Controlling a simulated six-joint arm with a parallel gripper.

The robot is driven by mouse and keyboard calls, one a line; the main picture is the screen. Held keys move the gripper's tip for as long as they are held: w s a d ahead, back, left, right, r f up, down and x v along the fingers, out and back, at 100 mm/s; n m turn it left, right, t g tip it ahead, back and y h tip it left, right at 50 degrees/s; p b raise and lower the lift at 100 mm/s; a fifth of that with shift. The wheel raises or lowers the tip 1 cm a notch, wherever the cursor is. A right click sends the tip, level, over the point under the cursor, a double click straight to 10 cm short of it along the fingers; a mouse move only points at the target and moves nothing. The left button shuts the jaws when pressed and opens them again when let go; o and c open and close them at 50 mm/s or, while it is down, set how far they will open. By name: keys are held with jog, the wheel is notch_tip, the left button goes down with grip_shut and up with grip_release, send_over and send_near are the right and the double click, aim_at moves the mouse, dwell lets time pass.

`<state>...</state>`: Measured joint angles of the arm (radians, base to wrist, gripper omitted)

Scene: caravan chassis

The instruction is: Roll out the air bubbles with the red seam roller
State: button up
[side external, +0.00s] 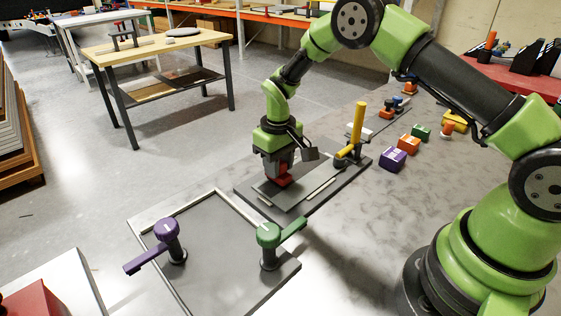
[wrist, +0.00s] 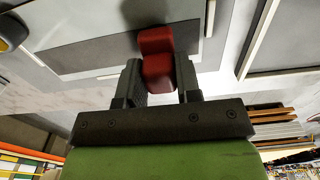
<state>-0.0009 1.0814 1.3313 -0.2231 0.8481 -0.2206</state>
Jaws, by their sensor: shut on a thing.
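My gripper (side external: 279,166) is shut on the red seam roller (side external: 283,180). In the wrist view the red roller (wrist: 157,65) sits between the two dark fingers of my gripper (wrist: 159,82). The roller is low over a dark grey sheet (side external: 300,183) on a grey board (side external: 322,197); I cannot tell whether it touches the sheet. In the wrist view the sheet (wrist: 100,50) lies under and left of the roller. No bubbles can be made out.
A yellow-handled clamp (side external: 358,130) stands at the board's right end. A framed panel with a purple clamp (side external: 168,232) and a green clamp (side external: 269,236) lies in front. Purple (side external: 393,159), orange (side external: 409,144) and green (side external: 421,131) blocks stand to the right.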

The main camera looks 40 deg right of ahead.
jog(key=shift+a, duration=1.2)
notch_tip(320, 180, up, 8)
jog(key=shift+d, duration=0.2)
